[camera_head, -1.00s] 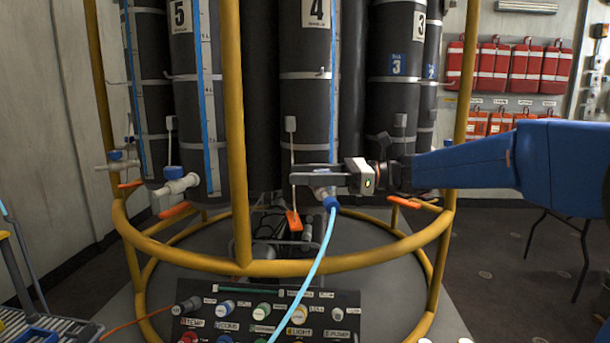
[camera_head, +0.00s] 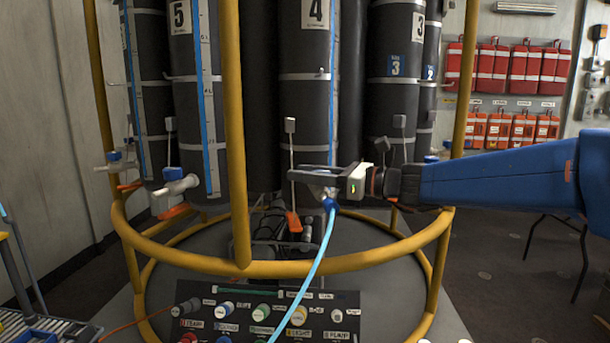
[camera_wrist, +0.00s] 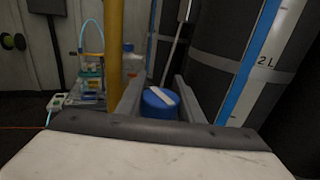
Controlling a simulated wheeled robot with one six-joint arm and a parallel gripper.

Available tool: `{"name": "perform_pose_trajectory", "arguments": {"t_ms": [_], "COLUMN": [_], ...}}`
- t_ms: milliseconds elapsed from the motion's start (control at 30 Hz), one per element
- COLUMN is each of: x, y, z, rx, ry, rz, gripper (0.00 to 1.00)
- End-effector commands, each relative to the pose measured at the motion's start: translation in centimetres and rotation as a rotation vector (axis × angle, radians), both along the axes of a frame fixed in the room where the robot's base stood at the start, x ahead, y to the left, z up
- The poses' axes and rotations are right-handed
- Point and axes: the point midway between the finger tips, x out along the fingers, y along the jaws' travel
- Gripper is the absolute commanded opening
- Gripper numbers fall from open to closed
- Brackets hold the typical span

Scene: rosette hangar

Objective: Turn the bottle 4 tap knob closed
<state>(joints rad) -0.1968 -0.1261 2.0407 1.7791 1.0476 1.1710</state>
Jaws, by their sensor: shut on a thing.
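Bottle 4 (camera_head: 305,110) is a tall dark cylinder with a "4" label and a blue scale strip, in the middle of the head view. Its tap is low at the front, mostly hidden by my gripper (camera_head: 303,179). The tap knob (camera_wrist: 160,104) is blue with a white bar on top, lying diagonally in the wrist view. My gripper, also in the wrist view (camera_wrist: 157,88), is shut on the knob, one finger on each side. A light blue hose (camera_head: 318,259) hangs from a blue fitting (camera_head: 330,204) just below the gripper.
A yellow post (camera_head: 236,130) and ring rail (camera_head: 290,268) stand in front of the bottles. An orange lever (camera_head: 294,222) hangs left of the tap. A control panel (camera_head: 262,318) is below. Bottle 5 (camera_head: 182,80) and bottle 3 (camera_head: 393,100) flank bottle 4.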

Motion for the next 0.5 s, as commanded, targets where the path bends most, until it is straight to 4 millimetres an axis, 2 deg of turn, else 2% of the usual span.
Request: {"name": "perform_pose_trajectory", "arguments": {"t_ms": [367,400,433,500], "x": [0.07,0.07,0.07,0.07], "y": [-0.06,-0.06,-0.06,-0.06], "z": [0.06,0.05,0.05,0.04], "rx": [0.0,0.0,0.0,0.0], "ry": [0.0,0.0,0.0,0.0], "rz": [-0.015,-0.015,-0.015,-0.015], "gripper": [0.11,0.43,0.5,0.53]}}
